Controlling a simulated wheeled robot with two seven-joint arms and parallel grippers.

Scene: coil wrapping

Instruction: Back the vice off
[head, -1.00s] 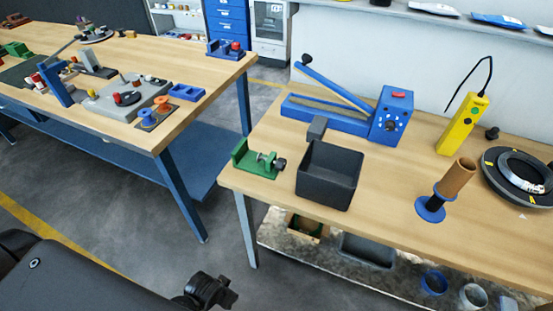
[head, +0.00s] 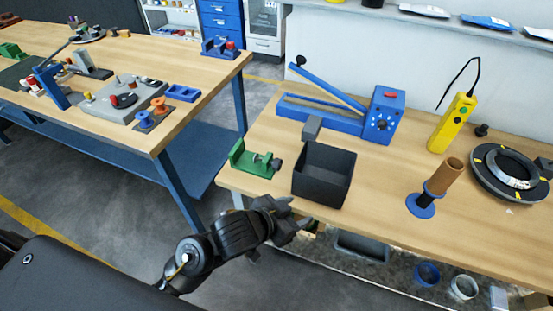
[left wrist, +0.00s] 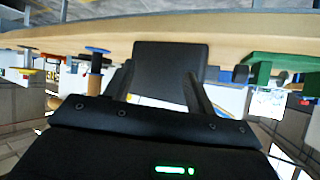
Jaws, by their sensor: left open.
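The small green vice (head: 250,160) stands on the near left corner of the right workbench, with a dark round knob (head: 275,164) on its right side. In the left wrist view the vice (left wrist: 272,64) is at the right, with the dark knob (left wrist: 241,73) beside it. My left gripper (head: 291,214) is open and empty, in front of the bench edge, nearer me than the vice and apart from it. In the left wrist view its fingers (left wrist: 160,74) are spread in front of the black bin. My right gripper is not in view.
The black open bin (head: 323,188) stands just right of the vice. Behind it is a blue lever tool (head: 345,112). A blue-based spool (head: 421,206), a yellow hand controller (head: 453,122) and a dark ring (head: 482,178) are farther right. Another bench (head: 150,60) stands left across a gap.

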